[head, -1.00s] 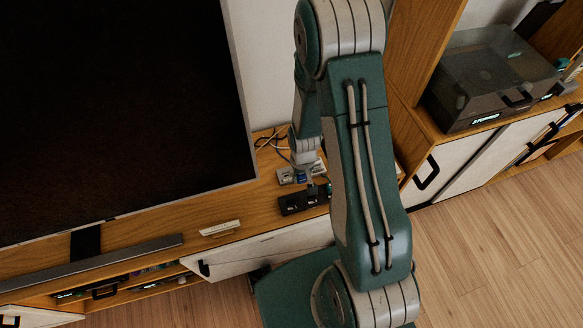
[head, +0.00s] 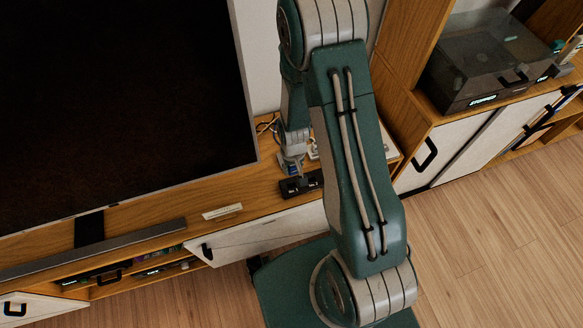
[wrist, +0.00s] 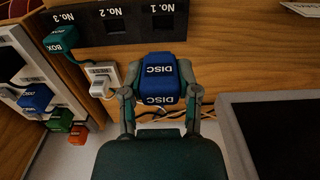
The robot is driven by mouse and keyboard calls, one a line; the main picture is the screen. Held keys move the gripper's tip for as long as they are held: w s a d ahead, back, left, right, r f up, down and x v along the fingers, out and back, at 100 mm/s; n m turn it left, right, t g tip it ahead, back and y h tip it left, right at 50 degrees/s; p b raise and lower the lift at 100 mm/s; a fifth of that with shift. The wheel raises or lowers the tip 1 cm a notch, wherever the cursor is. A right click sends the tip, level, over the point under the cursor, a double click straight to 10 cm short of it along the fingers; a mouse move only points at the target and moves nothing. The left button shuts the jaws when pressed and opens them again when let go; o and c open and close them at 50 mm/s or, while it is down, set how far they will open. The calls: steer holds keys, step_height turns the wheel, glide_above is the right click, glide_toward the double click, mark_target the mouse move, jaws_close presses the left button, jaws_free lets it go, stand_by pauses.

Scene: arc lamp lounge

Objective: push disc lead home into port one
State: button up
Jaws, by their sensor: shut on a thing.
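The disc lead's blue plug (wrist: 160,78), marked DISC, is clamped between the two fingers of my gripper (wrist: 158,98) in the wrist view. The black port panel (wrist: 138,30) lies at the top of that view, its labels upside down. Port one (wrist: 163,22), marked No. 1, is an empty dark opening, with the plug apart from it and roughly in line. Port two (wrist: 115,27) is also empty. A green BOX plug (wrist: 60,42) sits at No. 3. In the head view my gripper (head: 292,165) is beside the panel (head: 302,186); my arm hides part of the area.
A white labelled block (wrist: 103,78) stands close left of my gripper. A rack with blue, green and orange plugs (wrist: 36,98) is further left. Loose cables (wrist: 160,108) lie behind the plug. The television (head: 120,110) stands close by; a white bar (head: 222,211) lies on the cabinet.

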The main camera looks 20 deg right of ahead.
mark_target(290, 174)
steer(key=shift+d+f, duration=0.2)
steer(key=shift+f, duration=0.4)
steer(key=shift+a+f, duration=0.7)
steer(key=shift+f, duration=0.75)
steer(key=shift+d+f, duration=0.45)
steer(key=shift+f, duration=0.35)
steer(key=shift+a, duration=0.35)
steer(key=shift+d, duration=0.15)
steer(key=shift+d, duration=0.25)
